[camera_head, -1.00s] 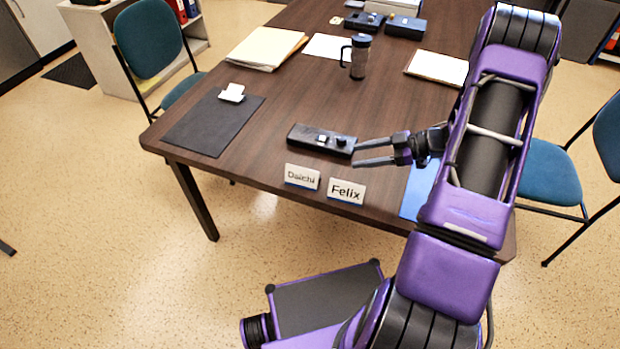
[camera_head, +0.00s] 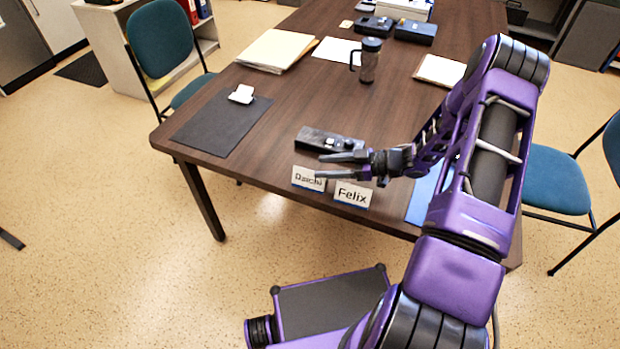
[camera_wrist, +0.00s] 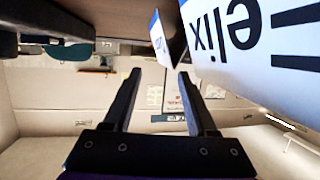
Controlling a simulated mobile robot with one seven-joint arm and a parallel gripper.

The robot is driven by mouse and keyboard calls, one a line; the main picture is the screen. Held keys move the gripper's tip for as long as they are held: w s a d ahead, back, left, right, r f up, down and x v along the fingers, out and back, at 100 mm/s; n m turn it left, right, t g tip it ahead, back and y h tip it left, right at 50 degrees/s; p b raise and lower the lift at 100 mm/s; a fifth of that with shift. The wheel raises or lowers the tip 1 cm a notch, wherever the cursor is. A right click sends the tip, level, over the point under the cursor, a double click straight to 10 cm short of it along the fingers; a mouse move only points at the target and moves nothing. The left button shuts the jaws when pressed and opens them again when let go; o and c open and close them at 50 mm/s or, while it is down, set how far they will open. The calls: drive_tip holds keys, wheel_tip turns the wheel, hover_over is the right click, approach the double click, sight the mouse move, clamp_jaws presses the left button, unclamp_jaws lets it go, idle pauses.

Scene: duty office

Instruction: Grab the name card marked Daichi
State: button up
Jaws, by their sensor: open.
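The white name card marked Daichi (camera_head: 308,180) stands near the front edge of the table. In the head view my gripper's fingers cover the upper right part of it. In the wrist view it shows steeply from the side (camera_wrist: 170,38), just ahead of the fingertips. The name card marked Felix (camera_head: 351,195) stands to its right and fills the upper right of the wrist view (camera_wrist: 250,40). My gripper (camera_head: 330,165) is open and empty, coming in from the right. Its two fingers (camera_wrist: 159,74) are spread apart; contact with the Daichi card cannot be told.
A black device (camera_head: 318,137) lies just behind the cards. A dark mat (camera_head: 220,125) with a small white item lies to the left. A blue sheet (camera_head: 424,200) lies right of the Felix card. A tumbler (camera_head: 370,62) and papers stand further back.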

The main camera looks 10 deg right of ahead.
sight(310, 177)
drive_tip(key=x, duration=0.5)
drive_tip(key=shift+s+f, duration=0.25)
clamp_jaws()
